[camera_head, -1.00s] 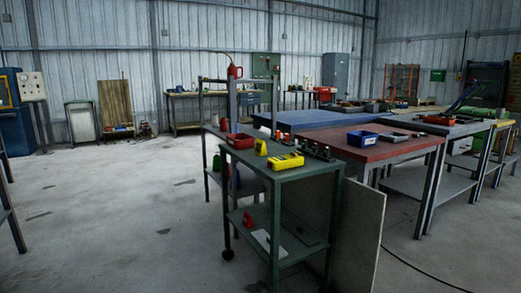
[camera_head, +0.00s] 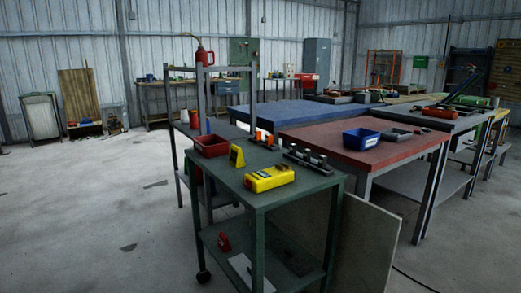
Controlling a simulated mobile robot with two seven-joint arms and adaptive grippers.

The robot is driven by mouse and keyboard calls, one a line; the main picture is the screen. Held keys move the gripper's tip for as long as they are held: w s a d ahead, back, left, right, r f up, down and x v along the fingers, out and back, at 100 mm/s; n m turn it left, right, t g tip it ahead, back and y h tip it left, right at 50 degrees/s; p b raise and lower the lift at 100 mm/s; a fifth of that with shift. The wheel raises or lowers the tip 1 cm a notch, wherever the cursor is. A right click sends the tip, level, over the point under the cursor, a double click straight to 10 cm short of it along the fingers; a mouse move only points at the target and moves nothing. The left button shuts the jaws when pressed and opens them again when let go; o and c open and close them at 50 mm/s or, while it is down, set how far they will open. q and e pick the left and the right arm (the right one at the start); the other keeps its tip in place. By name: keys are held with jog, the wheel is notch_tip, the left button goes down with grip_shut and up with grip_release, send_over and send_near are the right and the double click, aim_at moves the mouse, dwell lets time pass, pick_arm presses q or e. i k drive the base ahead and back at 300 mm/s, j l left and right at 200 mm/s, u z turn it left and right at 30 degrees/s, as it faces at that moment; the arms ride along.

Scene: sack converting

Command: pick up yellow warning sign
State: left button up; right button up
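A small yellow warning sign (camera_head: 237,156) stands upright on the top of a green metal cart (camera_head: 225,182). It is between a red bin (camera_head: 212,146) to its left and a yellow device (camera_head: 269,178) to its right and nearer to me. It looks like a folded, wedge-shaped stand; any print on it is too small to read. Neither of my grippers shows in the head view.
Dark metal parts (camera_head: 307,161) lie at the cart's right edge. A table with a red top (camera_head: 365,155) and a blue bin (camera_head: 361,138) stands behind it. A pale panel (camera_head: 365,235) leans at the cart's right side. The floor on the left (camera_head: 80,210) is clear.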

aim_at(236, 158)
jog(key=i+j+z, duration=0.25)
jog(key=i+j, duration=0.15)
jog(key=i+j+z, duration=0.3)
jog(key=j, duration=0.25)
jog(key=i+j+z, duration=0.2)
jog(key=j, duration=0.35)
jog(key=j+z, duration=0.2)
jog(key=j, duration=0.3)
jog(key=j+z, duration=0.2)
jog(key=j, duration=0.35)
jog(key=j+z, duration=0.25)
jog(key=j, duration=0.3)
jog(key=k+j+z, duration=0.1)
jog(key=j, duration=0.25)
jog(key=k+j+z, duration=0.25)
jog(key=k+j, duration=0.15)
jog(key=j, duration=0.2)
